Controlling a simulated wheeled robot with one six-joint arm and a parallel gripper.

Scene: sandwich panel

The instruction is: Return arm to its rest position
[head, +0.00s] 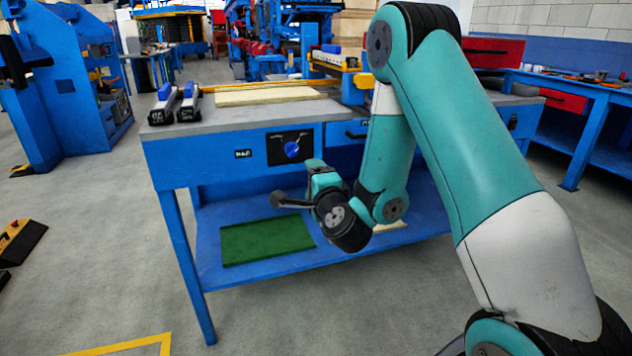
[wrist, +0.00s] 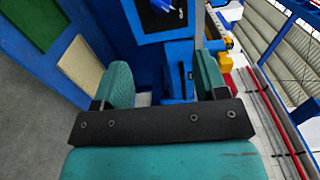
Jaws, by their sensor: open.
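My gripper (head: 318,178) hangs at the end of my bent teal arm, in front of the blue workbench (head: 215,160). In the wrist view its two teal fingers (wrist: 163,82) stand wide apart with nothing between them. Past the fingers is the bench front with a black plate (wrist: 160,22) and a blue knob (wrist: 167,4). The knob also shows in the head view (head: 292,149), just above and left of my gripper. My gripper appears apart from the bench, though the exact gap is hard to tell.
A green panel (head: 265,241) lies on the lower shelf. Open grey floor (head: 90,270) lies left of the bench. Blue machines and benches stand behind.

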